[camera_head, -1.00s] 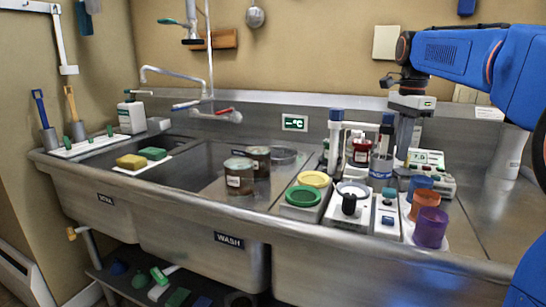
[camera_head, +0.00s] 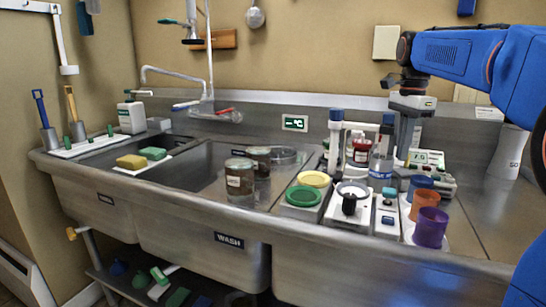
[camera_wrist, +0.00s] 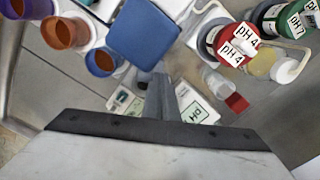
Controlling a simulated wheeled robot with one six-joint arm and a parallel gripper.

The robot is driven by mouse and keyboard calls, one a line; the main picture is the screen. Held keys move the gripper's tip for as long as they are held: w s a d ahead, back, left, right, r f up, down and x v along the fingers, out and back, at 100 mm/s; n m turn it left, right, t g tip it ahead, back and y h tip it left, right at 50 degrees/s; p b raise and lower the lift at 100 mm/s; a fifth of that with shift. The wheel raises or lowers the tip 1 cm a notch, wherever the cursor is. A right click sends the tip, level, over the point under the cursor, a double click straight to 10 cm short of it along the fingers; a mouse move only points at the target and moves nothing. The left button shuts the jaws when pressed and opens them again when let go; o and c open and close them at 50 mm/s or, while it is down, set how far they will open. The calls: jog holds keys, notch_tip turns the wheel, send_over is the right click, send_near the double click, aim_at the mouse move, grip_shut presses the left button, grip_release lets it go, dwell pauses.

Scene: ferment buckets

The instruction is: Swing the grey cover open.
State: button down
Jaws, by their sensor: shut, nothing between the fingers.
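My gripper (camera_head: 402,160) hangs with its fingers pointing down at the right of the counter, behind the coloured cups. In the wrist view its grey fingers (camera_wrist: 160,92) are together and empty, above a white meter with a display (camera_wrist: 197,112). The meter also shows in the head view (camera_head: 428,159). A round grey lid-like piece (camera_head: 352,187) sits on a white unit (camera_head: 338,213) with a black knob, to the left of and nearer than my gripper. It looks lowered; I cannot tell for sure that it is the grey cover. My gripper is apart from it.
Blue, orange and purple cups (camera_head: 430,226) stand at the front right. Blue-capped tubes (camera_head: 335,140) and a red-labelled jar (camera_head: 361,151) stand left of my gripper. pH bottles (camera_wrist: 235,45) are close by. Yellow and green lids (camera_head: 303,196) lie left of the white unit.

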jog(key=shift+w+a, duration=0.1)
jog(key=shift+w, duration=0.5)
jog(key=shift+a, duration=0.15)
notch_tip(320, 180, up, 6)
jog(key=shift+a, duration=0.25)
dwell(0.6)
